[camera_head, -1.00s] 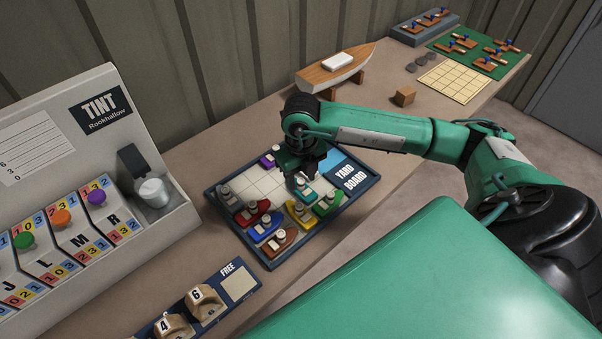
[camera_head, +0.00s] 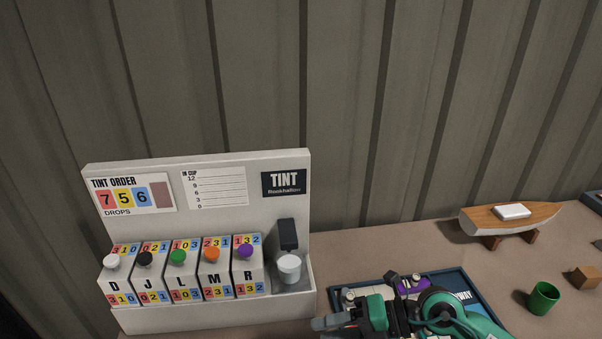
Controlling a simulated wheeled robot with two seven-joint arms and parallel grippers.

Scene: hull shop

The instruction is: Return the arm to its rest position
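My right arm (camera_head: 474,322) is green and black and comes in at the bottom, right of centre. Its gripper (camera_head: 332,322) points left, low in front of the yard board (camera_head: 484,294). The fingers are partly cut off by the frame's lower edge, so I cannot tell how far apart they are. The arm hides much of the board. A purple boat piece (camera_head: 412,286) shows behind the arm. My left gripper is out of view.
The tint machine (camera_head: 210,209) with several coloured knobs and a white cup (camera_head: 289,267) stands left of the arm. A model boat (camera_head: 508,217), a green cup (camera_head: 543,297) and a wooden block (camera_head: 585,277) are to the right. A ribbed wall closes the back.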

